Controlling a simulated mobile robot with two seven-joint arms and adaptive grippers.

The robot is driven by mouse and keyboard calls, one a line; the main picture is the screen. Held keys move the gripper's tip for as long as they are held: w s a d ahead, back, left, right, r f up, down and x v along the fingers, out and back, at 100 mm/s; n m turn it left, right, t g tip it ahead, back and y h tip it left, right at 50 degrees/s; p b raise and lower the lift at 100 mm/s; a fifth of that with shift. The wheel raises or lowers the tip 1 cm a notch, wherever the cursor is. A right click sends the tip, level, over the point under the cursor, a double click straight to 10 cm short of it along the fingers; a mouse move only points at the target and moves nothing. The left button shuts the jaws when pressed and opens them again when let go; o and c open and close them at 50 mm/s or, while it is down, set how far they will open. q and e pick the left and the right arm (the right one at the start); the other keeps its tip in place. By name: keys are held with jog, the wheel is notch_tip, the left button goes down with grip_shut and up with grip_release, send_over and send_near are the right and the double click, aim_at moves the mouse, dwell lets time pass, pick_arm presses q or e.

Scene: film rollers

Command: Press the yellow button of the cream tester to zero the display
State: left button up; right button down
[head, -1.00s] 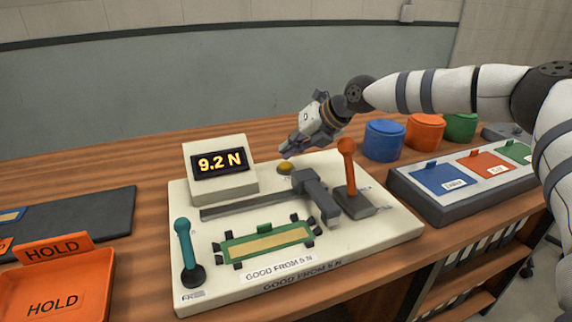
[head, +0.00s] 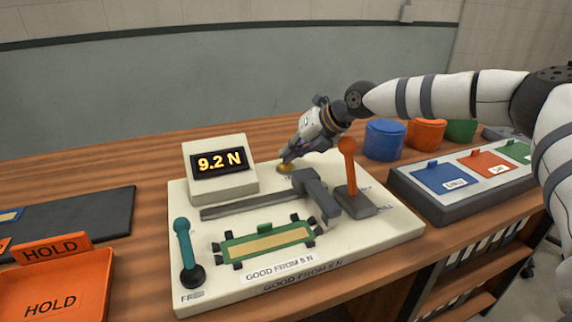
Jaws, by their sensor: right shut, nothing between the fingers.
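The cream tester (head: 375,240) stands on the wooden table. Its display (head: 220,162) reads 9.2 N. The yellow button (head: 286,169) is at the back of the tester, right of the display. My right gripper (head: 287,160) is shut and empty, pointing down with its fingertips at the button. They seem to touch its top and hide part of it; I cannot tell whether it is pressed in. My left gripper is not in view.
An orange lever (head: 347,165) and a grey slider arm (head: 318,195) stand close to the button. A teal lever (head: 186,245) and a green-framed piece (head: 265,243) are nearer the front. An orange HOLD tray (head: 55,290) is at left; blue, orange and green pots stand behind right.

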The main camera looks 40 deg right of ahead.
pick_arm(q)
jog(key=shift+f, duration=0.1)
pick_arm(e)
jog(key=shift+f, duration=0.3)
dwell(0.3)
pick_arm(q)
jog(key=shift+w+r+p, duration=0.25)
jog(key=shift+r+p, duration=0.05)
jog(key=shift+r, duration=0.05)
pick_arm(e)
jog(key=shift+r, duration=0.9)
jog(key=shift+r+p, duration=0.85)
jog(key=shift+r, duration=1.8)
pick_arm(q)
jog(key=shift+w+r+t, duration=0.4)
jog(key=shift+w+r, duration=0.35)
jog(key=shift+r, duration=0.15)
pick_arm(e)
jog(key=shift+f, duration=0.15)
